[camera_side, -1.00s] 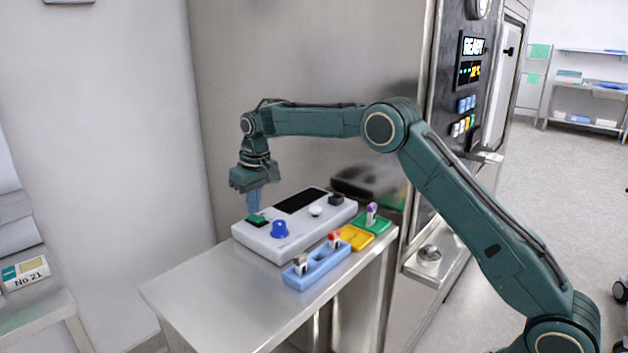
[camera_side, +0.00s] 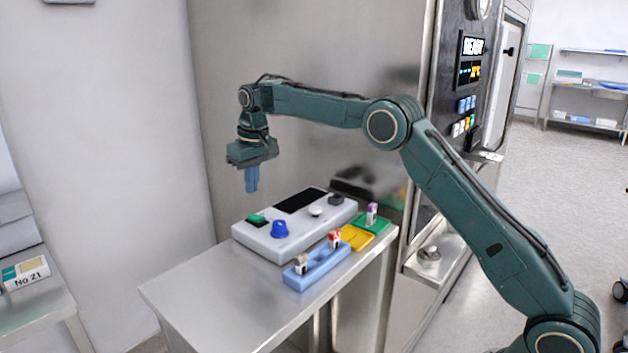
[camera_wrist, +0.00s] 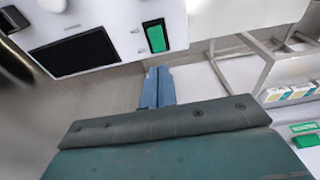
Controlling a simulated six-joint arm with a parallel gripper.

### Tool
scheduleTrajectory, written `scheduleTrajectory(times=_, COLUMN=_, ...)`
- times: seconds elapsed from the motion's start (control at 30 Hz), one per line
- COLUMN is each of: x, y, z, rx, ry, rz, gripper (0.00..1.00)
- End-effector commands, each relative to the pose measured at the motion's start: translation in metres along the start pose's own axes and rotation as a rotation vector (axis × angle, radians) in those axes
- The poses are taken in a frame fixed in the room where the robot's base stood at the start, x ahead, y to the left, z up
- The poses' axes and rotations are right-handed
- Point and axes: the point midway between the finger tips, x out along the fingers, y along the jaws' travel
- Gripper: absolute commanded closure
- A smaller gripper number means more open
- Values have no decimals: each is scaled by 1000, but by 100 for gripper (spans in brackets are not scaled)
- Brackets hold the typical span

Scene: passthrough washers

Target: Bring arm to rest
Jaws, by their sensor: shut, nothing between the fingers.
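My gripper (camera_side: 252,190) is shut and empty, with its blue fingers pointing down. It hangs in the air above the back left end of the white control box (camera_side: 272,243), clear of it. In the wrist view the closed blue fingers (camera_wrist: 157,88) show beyond the dark green gripper body. The box's green rocker switch (camera_wrist: 156,38) is near the fingertips in that view. The box also carries a blue knob (camera_side: 280,229), a white round button (camera_side: 316,211) and a black screen (camera_side: 301,200).
On the metal table (camera_side: 205,290) in front of the box are a blue holder (camera_side: 318,268) with two small tubes, a yellow tray (camera_side: 356,238) and a green holder (camera_side: 375,226) with a purple-topped tube. A steel machine stands behind. The table's front left is clear.

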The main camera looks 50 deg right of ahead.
Motion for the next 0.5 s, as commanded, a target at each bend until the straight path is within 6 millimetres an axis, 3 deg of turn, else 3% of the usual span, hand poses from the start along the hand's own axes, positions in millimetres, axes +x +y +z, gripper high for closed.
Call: scheduleTrajectory(times=0.5, x=-6, y=0, z=0, rx=0, ry=1, rz=0, gripper=100)
